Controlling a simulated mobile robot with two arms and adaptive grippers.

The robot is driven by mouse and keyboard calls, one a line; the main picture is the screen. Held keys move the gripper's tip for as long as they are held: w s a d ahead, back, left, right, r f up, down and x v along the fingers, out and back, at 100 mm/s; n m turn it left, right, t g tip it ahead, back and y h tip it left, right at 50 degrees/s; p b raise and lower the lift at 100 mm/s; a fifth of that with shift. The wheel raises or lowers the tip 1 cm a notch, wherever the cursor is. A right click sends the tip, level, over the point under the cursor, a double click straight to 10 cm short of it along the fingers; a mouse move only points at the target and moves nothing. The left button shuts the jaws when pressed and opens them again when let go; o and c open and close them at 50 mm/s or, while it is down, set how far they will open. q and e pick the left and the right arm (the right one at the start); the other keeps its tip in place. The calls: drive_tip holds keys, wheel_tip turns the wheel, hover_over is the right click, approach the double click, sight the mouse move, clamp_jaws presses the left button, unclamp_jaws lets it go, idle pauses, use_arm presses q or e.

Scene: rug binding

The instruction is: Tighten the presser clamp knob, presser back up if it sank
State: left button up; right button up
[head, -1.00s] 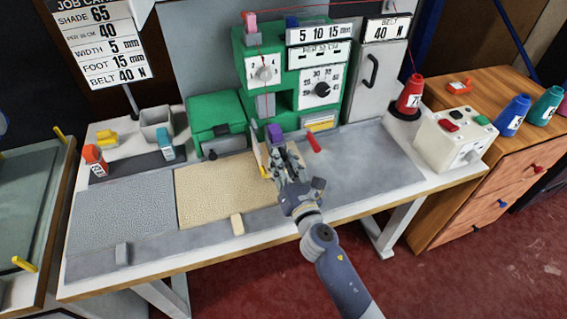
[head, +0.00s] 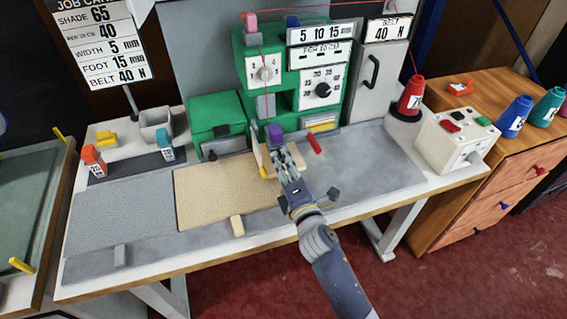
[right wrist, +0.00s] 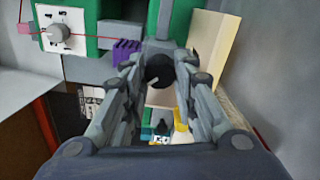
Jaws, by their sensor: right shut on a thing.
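The green binding machine (head: 250,75) stands at the back middle of the table. My right gripper (head: 277,152) reaches its front, just under a purple block (head: 275,134). In the right wrist view my right gripper (right wrist: 158,82) is shut on a dark round knob (right wrist: 159,69), which sits between its fingertips below a grey upright bar (right wrist: 165,22). The purple ribbed block (right wrist: 126,52) is beside the left finger. In the head view the fingers hide the knob. How high the presser foot sits cannot be told. My left gripper is not in view.
A cream rug piece (head: 225,195) and a grey one (head: 120,215) lie left of my gripper. A red lever (head: 314,144) is close on its right. A red thread cone (head: 411,95) and a white button box (head: 455,140) stand further right. The grey tabletop (head: 375,165) is clear.

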drive_tip(key=m, duration=0.3)
drive_tip(key=shift+m, duration=0.4)
drive_tip(key=shift+m+p, duration=0.7)
drive_tip(key=shift+m, duration=1.6)
drive_tip(key=o, duration=1.1)
drive_tip(key=shift+s, duration=0.15)
drive_tip(key=shift+s+d, duration=0.1)
drive_tip(key=shift+s, duration=0.2)
drive_tip(key=shift+v, duration=3.6)
